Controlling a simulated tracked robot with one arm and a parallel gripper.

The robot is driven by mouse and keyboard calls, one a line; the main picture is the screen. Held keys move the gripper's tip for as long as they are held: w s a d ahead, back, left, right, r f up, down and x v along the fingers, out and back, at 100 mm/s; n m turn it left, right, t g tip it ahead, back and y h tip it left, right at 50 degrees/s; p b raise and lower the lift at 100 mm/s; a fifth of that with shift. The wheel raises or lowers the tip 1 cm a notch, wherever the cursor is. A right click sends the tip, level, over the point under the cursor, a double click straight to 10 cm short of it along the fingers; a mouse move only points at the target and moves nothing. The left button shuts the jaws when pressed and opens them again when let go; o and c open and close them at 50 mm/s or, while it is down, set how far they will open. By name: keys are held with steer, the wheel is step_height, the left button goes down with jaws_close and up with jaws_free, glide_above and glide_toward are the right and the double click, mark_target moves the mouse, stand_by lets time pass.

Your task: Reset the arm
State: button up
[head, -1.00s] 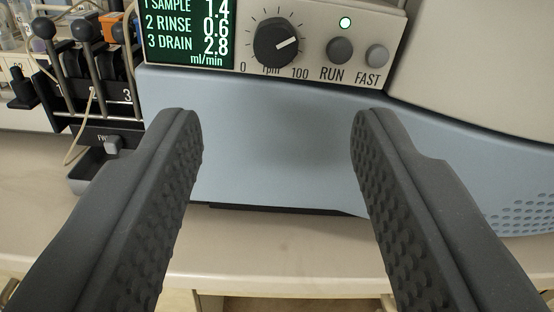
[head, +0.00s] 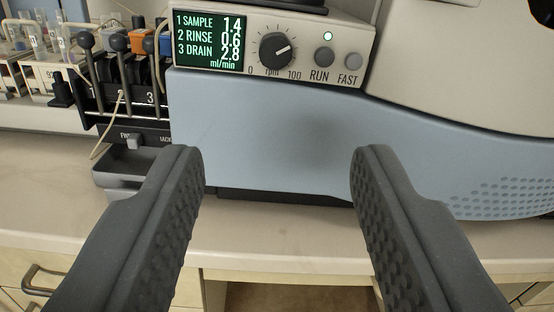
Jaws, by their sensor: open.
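My gripper (head: 278,165) is open and empty, its two dark, studded fingers wide apart in front of the instrument's blue-grey front (head: 275,115). Nothing is between the fingers. The control panel (head: 300,80) is above and beyond the fingertips.
At left is a pump head with black ball-topped levers (head: 93,70) and a pale tube, above a dark tray (head: 125,170). The bench top (head: 290,235) in front is clear. A drawer handle (head: 42,280) shows at lower left. A white housing (head: 460,60) is at right.

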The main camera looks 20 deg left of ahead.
steer(key=d+r+m+t+h+p, duration=0.15)
steer(key=d+r+m+h, duration=0.4)
steer(key=d+r, duration=1.35)
steer(key=s+d+r+m+g+h+p, duration=0.1)
steer(key=s+d+r, duration=0.5)
steer(key=d, duration=0.3)
steer(key=s+d+r+m+h+p, duration=0.1)
steer(key=s+d+r+h, duration=0.1)
steer(key=s+d+r, duration=0.4)
steer(key=s+d, duration=0.2)
steer(key=d, duration=0.2)
steer(key=shift+d+r+g+p, duration=0.15)
steer(key=shift+r+g+p, duration=0.15)
steer(key=shift+g+p, duration=0.1)
steer(key=shift+h, duration=0.25)
